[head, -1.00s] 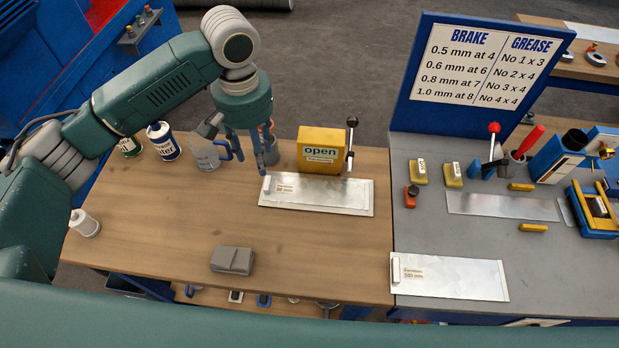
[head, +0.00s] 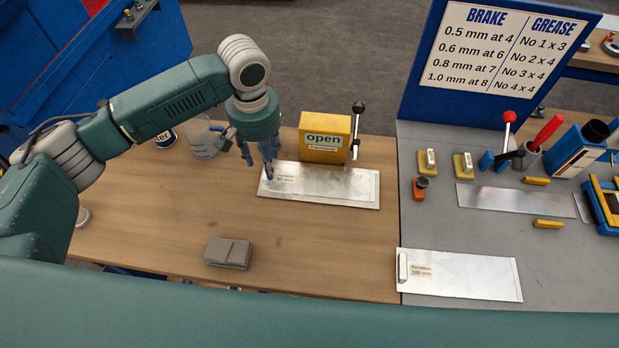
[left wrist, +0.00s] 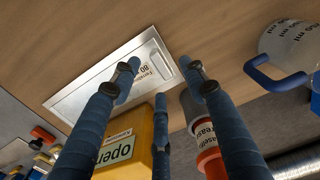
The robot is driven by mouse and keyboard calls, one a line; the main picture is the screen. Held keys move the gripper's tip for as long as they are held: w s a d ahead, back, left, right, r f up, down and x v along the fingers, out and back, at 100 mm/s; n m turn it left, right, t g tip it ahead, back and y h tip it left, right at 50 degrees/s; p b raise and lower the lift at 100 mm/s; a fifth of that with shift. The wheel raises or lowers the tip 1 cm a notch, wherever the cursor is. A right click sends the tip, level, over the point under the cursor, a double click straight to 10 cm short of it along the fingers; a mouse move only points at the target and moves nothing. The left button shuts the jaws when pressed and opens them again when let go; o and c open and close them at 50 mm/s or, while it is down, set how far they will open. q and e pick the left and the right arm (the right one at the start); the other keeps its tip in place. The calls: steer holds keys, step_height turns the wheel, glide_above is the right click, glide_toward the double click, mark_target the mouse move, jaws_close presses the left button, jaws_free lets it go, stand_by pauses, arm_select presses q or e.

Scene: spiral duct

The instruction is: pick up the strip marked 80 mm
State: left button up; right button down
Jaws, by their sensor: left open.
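The strip marked 80 mm (head: 335,187) is a flat silvery sheet lying on the wooden bench, with a paper label and a pale raised bar at its left end. My left gripper (head: 258,170) is open and empty over that left end; its fingertips partly hide the bar. In the left wrist view the strip (left wrist: 88,92) lies beyond the spread blue fingers of my left gripper (left wrist: 160,72), its bar and label between the two front fingertips. I see no contact; the exact height above the sheet cannot be told. My right gripper is not in view.
A yellow box marked open (head: 324,140) with a lever stands right behind the strip. A clear jug (head: 203,147) stands to the left. A grey block (head: 228,252) lies in front. Another strip, marked 100 mm (head: 470,277), lies on the grey bench.

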arm_select(q)
steer(key=shift+w+d+f+p, duration=0.15)
steer(key=shift+f+p, duration=0.4)
steer(key=shift+f, duration=1.7)
steer(key=shift+c, duration=0.5)
jaws_close()
steer(key=shift+d+r, duration=0.1)
